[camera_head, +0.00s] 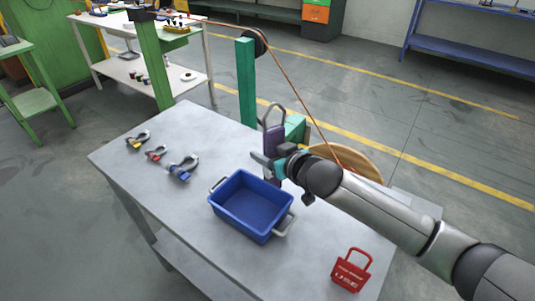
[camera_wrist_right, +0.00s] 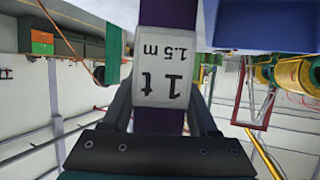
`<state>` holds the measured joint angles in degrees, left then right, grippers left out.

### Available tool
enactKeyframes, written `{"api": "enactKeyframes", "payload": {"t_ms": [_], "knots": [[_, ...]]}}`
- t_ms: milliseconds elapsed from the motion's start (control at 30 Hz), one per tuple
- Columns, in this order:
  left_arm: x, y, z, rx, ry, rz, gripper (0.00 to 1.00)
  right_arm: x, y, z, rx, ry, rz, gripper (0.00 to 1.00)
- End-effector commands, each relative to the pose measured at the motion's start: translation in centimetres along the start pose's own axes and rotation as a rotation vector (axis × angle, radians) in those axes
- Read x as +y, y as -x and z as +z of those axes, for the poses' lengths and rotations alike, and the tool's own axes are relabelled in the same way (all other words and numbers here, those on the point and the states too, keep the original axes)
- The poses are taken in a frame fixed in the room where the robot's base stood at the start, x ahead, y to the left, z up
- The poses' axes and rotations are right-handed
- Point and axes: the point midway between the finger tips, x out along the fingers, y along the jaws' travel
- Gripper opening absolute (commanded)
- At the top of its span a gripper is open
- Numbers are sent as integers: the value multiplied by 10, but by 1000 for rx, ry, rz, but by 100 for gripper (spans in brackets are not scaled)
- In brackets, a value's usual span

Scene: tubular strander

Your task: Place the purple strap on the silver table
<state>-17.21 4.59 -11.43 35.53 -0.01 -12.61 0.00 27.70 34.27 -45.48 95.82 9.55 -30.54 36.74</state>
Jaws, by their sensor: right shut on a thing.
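The purple strap (camera_head: 274,138) stands upright with its grey loop at the top, held above the far edge of the silver table (camera_head: 225,140). My right gripper (camera_head: 272,166) is shut on it, beyond the blue bin in the picture. In the right wrist view the purple strap (camera_wrist_right: 165,115) runs between the two fingers, with a white label reading "1 t 1.5 m" upside down. Its lower end is partly hidden by my gripper in the head view. My left gripper is not in view.
On the table stand a blue bin (camera_head: 216,203) with grey handles, a red padlock-shaped tag (camera_head: 350,274) and several shackles, one with a blue pin (camera_head: 184,168). A green post (camera_head: 246,85) and a wooden reel (camera_head: 355,160) stand behind. The table's left front is clear.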

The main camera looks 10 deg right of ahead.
Motion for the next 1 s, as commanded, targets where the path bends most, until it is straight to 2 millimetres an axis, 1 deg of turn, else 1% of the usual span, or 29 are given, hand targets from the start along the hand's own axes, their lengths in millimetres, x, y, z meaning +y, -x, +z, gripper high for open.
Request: {"api": "enactKeyframes", "payload": {"t_ms": [200,333,367,600,633,867,1000], "knots": [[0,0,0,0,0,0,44,0,0,-3,7,1,-1,0],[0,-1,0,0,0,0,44,0,-1,0,7,0,-1,0],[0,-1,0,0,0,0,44,0,-2,2,3,0,-1,61],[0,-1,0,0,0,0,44,0,-1,2,3,1,0,88],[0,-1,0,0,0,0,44,0,-1,2,3,1,0,90],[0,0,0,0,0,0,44,0,-1,1,3,1,0,90],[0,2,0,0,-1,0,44,0,4,-1,2,1,-1,90]]}}
